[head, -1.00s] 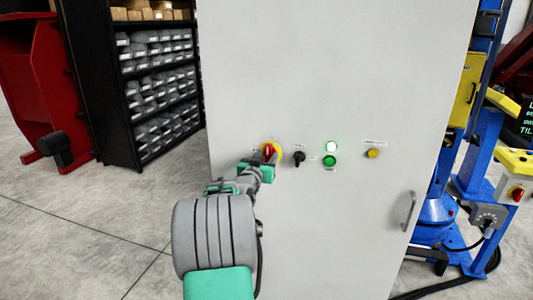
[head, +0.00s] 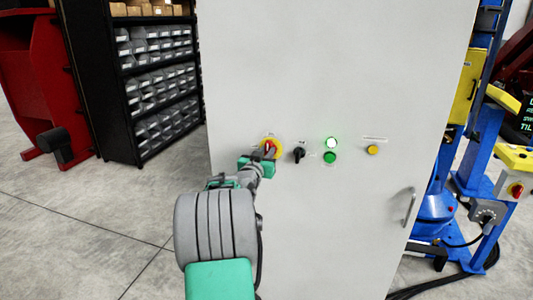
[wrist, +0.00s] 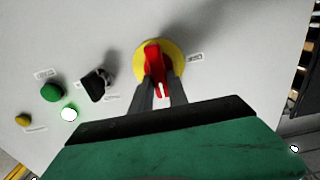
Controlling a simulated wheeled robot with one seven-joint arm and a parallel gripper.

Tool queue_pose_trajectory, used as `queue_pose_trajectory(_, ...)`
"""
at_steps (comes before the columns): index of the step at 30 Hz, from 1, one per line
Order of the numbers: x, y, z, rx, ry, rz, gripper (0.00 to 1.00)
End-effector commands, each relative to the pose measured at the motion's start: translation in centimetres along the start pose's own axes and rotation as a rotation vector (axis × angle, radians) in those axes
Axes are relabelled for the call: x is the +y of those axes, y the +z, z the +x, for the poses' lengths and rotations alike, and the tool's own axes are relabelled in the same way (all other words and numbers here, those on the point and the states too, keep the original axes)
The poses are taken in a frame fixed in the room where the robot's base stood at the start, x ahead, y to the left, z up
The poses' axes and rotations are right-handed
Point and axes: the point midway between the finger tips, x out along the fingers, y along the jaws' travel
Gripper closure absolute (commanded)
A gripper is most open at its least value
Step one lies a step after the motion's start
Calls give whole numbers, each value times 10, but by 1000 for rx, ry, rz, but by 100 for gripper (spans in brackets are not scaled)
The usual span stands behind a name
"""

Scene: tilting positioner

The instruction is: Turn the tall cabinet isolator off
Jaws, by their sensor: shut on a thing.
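The tall cabinet (head: 330,80) is a light grey upright box in front of me. Its isolator (head: 270,147) is a red handle on a yellow round plate, at the left of the row of controls. In the wrist view the red handle (wrist: 153,58) lies close to in line with my fingers on the yellow plate (wrist: 175,58). My gripper (wrist: 160,92) is shut on the red handle, one finger on each side. In the head view my gripper (head: 268,156) partly covers the isolator.
Right of the isolator are a black selector knob (head: 299,154), a lit white-green lamp (head: 331,143), a green button (head: 330,157) and a yellow button (head: 372,150). A door handle (head: 409,206) sits lower right. A bin shelf (head: 122,90) stands left; blue machinery (head: 440,205) stands right.

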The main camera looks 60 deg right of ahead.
Motion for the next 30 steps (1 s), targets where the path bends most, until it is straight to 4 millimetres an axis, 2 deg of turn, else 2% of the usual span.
queue_pose_trajectory(14, -1, 2, 0, 0, 0, -66, 100)
queue_pose_trajectory(20, -2, 3, 0, 2, 0, -190, 100)
queue_pose_trajectory(30, -6, 4, 0, 2, 1, -501, 100)
